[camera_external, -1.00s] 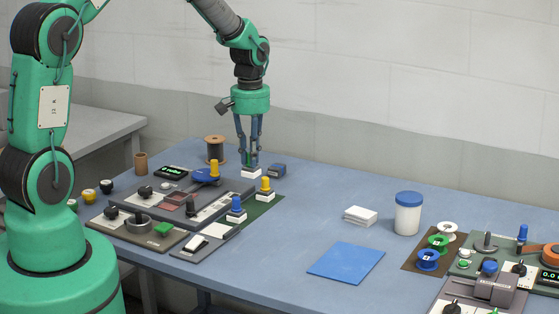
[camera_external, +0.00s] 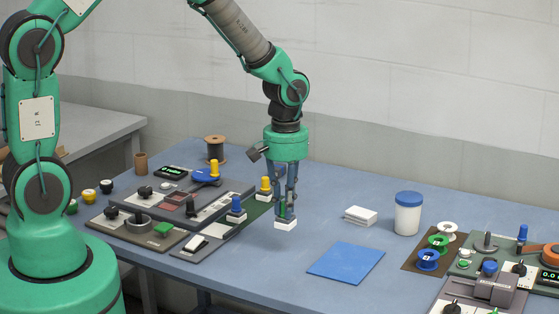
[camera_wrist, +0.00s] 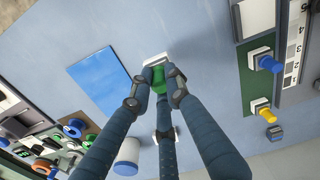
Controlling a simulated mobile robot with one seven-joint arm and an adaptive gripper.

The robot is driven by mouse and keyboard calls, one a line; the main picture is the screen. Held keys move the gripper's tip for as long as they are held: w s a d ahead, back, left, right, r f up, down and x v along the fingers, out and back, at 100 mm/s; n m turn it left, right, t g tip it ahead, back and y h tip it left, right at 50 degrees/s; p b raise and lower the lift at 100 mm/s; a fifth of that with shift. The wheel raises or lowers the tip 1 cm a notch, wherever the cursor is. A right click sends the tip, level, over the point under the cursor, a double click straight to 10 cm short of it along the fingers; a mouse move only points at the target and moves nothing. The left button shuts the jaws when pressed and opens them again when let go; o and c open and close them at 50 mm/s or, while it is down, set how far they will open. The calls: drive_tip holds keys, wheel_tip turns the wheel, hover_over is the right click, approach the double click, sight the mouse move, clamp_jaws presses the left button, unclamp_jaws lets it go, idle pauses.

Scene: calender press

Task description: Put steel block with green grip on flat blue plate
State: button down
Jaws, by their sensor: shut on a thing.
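The steel block with green grip (camera_external: 285,224) hangs in my gripper (camera_external: 287,208); its pale base shows below the fingers. In the wrist view, my gripper (camera_wrist: 160,92) has its fingers closed around the green grip (camera_wrist: 159,82), with part of the pale block (camera_wrist: 155,60) beyond it. The flat blue plate (camera_external: 346,261) lies bare on the table to the right of and nearer than the held block. It also shows in the wrist view (camera_wrist: 99,82), left of the fingers. The block is apart from the plate.
Similar blocks with a blue grip (camera_external: 236,210) and a yellow grip (camera_external: 265,190) stand on or by the green mat (camera_external: 258,211). A white stack (camera_external: 361,215) and a blue-lidded jar (camera_external: 408,214) stand behind the plate. Spools (camera_external: 428,259) stand to its right.

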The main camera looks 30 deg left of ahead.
drive_tip(key=s+d+f, duration=0.1)
drive_tip(key=s+d, duration=0.4)
drive_tip(key=s, duration=0.5)
drive_tip(key=shift+s+d+f+b, duration=0.15)
drive_tip(key=shift+d+f+b, duration=0.1)
drive_tip(key=shift+d+b, duration=0.05)
drive_tip(key=shift+d, duration=0.1)
drive_tip(key=b, duration=0.2)
approach(347, 262)
drive_tip(key=shift+s+a+f, duration=0.1)
drive_tip(key=shift+s+a, duration=0.15)
drive_tip(key=shift+w+d, duration=0.15)
drive_tip(key=shift+w, duration=0.05)
drive_tip(key=shift+w+d+f, duration=0.1)
drive_tip(key=shift+w+f, duration=0.05)
drive_tip(key=shift+f, duration=1.65)
drive_tip(key=shift+f, duration=0.15)
